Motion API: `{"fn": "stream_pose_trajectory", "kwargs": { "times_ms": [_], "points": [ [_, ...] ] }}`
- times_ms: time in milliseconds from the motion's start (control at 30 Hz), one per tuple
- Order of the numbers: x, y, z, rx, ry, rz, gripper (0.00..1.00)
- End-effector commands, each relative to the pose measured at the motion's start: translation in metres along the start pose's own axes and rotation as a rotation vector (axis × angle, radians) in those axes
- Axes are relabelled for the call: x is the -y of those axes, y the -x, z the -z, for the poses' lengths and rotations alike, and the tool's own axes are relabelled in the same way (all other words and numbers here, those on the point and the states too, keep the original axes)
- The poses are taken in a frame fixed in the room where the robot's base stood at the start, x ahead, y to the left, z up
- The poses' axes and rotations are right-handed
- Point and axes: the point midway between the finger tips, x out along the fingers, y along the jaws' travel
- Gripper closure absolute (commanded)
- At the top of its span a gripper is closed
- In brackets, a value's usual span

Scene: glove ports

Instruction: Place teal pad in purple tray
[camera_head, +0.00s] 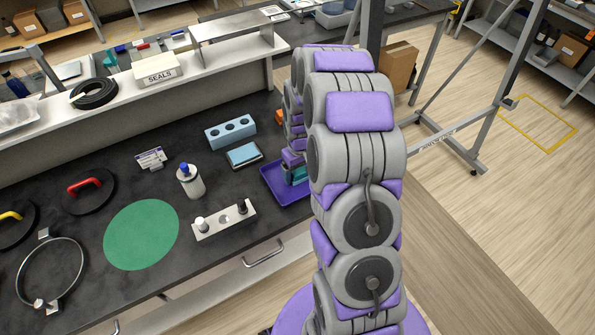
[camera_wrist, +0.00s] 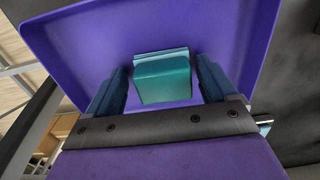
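The teal pad (camera_wrist: 163,80) is a small block with a paler layer along its far edge. In the wrist view it is between the two dark blue fingers of my gripper (camera_wrist: 162,72), with narrow gaps showing on both sides. My gripper looks open around it. The purple tray (camera_wrist: 225,28) fills the view behind the pad, and the pad appears to be within its rim. In the head view the tray (camera_head: 270,186) is at the table's right end, partly hidden by my arm. A bit of teal shows over it by my gripper. Whether the pad touches the tray floor is unclear.
A blue pad (camera_head: 244,154) and a light blue block with holes (camera_head: 230,131) lie behind and left of the tray. A metal holder with knobs (camera_head: 224,219) and a white bottle (camera_head: 190,182) stand left. A green disc (camera_head: 141,234) lies on clear table.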

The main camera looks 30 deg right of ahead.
Motion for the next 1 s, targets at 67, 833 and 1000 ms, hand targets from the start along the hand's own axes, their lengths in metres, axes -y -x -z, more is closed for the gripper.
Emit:
{"fn": "stream_pose_trajectory", "kwargs": {
  "times_ms": [67, 833, 1000],
  "points": [
    [-0.001, 0.000, 0.000, 0.000, -0.001, 0.001, 0.12],
    [0.000, 0.078, 0.001, -0.004, -0.001, -0.003, 0.12],
    [0.002, 0.109, 0.001, -0.001, 0.000, -0.003, 0.12]
  ]
}}
